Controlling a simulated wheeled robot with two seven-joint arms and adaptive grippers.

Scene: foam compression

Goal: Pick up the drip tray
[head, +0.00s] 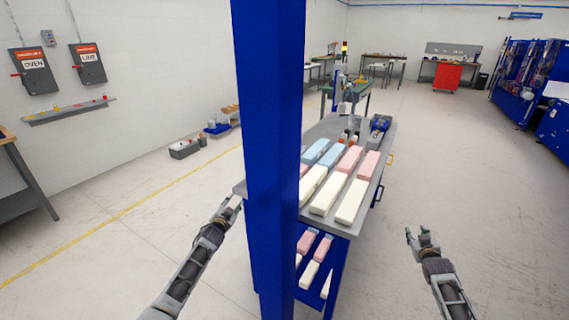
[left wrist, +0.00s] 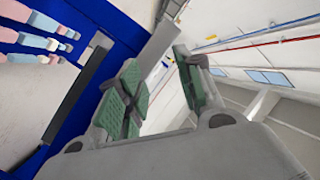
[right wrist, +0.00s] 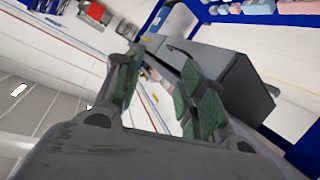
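I cannot make out a drip tray in any view; a blue post (head: 270,160) hides part of the workbench (head: 312,228). My left gripper (head: 232,204) is just below and beside the bench's left end, left of the post. In the left wrist view its green-padded fingers (left wrist: 158,85) stand apart, with nothing clearly held between them. My right gripper (head: 415,233) is over open floor to the right of the bench. Its fingers (right wrist: 160,85) are spread and empty in the right wrist view.
White, pink and blue foam blocks (head: 325,190) cover the bench top, with more on the lower shelf (head: 340,252). Small bottles and a blue device (head: 380,123) stand at its far end. A grey container (head: 184,149) lies by the left wall. Floor right of the bench is clear.

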